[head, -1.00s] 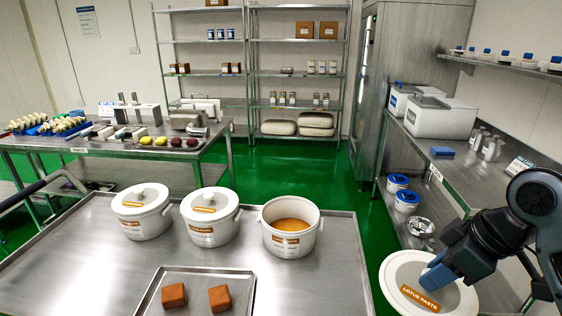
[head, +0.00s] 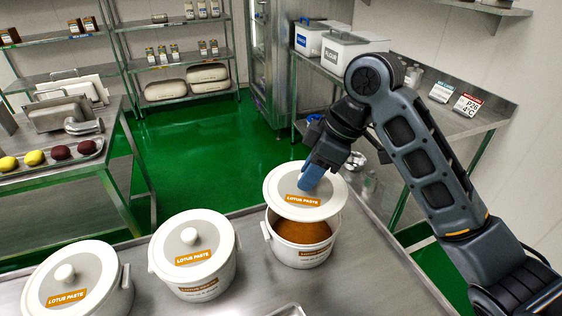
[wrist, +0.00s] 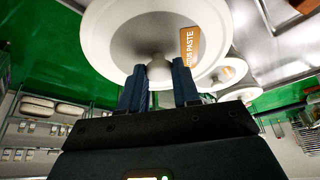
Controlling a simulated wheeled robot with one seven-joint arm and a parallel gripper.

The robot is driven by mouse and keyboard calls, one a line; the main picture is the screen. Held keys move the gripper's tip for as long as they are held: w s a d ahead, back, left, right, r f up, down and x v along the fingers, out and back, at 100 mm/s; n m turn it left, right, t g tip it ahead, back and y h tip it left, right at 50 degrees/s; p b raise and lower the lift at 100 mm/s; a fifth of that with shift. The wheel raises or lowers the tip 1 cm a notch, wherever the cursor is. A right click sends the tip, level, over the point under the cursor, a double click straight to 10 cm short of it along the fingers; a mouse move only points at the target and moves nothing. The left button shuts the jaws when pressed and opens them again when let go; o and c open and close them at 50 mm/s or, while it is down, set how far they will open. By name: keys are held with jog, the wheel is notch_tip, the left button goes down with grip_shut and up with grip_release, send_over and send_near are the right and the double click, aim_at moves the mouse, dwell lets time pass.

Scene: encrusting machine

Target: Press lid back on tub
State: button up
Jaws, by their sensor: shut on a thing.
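The open tub (head: 301,248) of orange-brown lotus paste stands on the steel table at the right of the row. Its round white lid (head: 283,200), with an orange "LOTUS PASTE" label, is over the tub. The lid is tilted and sits high toward the back, so the paste shows below its front edge. My gripper (head: 313,180) is shut on the lid's knob. I cannot tell whether the lid's back edge touches the rim.
Two lidded lotus paste tubs, a middle one (head: 194,278) and a left one (head: 65,300), stand on the steel table (head: 250,290). A side bench (head: 445,125) with white bins is behind my arm. Green floor lies beyond the table.

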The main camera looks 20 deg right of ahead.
aim_at(315, 188)
jog(key=shift+a+f+b, duration=0.1)
jog(key=shift+f+b, duration=1.95)
jog(key=shift+f, duration=0.3)
jog(key=shift+f+b, duration=0.5)
jog(key=shift+f, duration=0.3)
jog(key=shift+p, duration=0.35)
jog(key=shift+f, duration=0.15)
dwell(0.5)
jog(key=o, duration=1.6)
